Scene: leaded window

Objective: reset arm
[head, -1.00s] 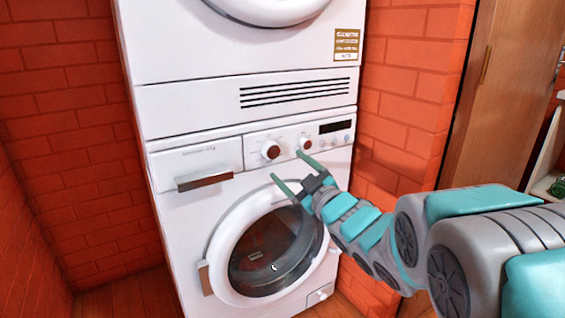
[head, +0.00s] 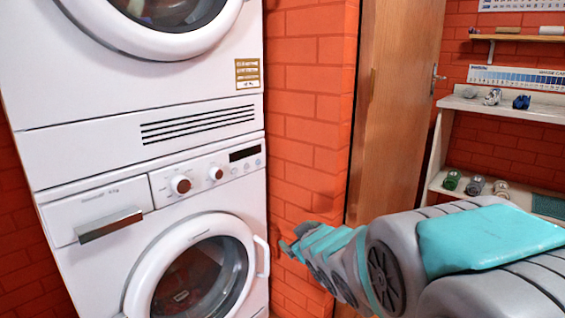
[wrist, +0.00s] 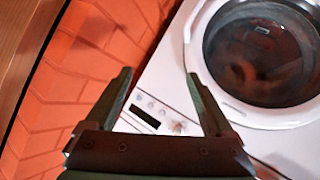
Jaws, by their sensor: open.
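My gripper (wrist: 160,73) shows in the wrist view with two dark green fingers spread apart and nothing between them. In the head view my arm reaches in from the lower right, and its far end is beside the right edge of the washing machine (head: 105,195); the fingers are not clear there. The machine's round door (head: 190,275) is below its control panel, and a silver drawer handle (head: 110,226) is at the upper left. In the wrist view a round glass door (wrist: 262,50) and a dark display (wrist: 143,117) lie beyond the fingers.
A second white machine (head: 150,95) is stacked above. An orange brick wall (head: 307,90) stands close right of the machines, followed by a wooden door (head: 395,110). White shelves (head: 500,105) with small items stand at the far right.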

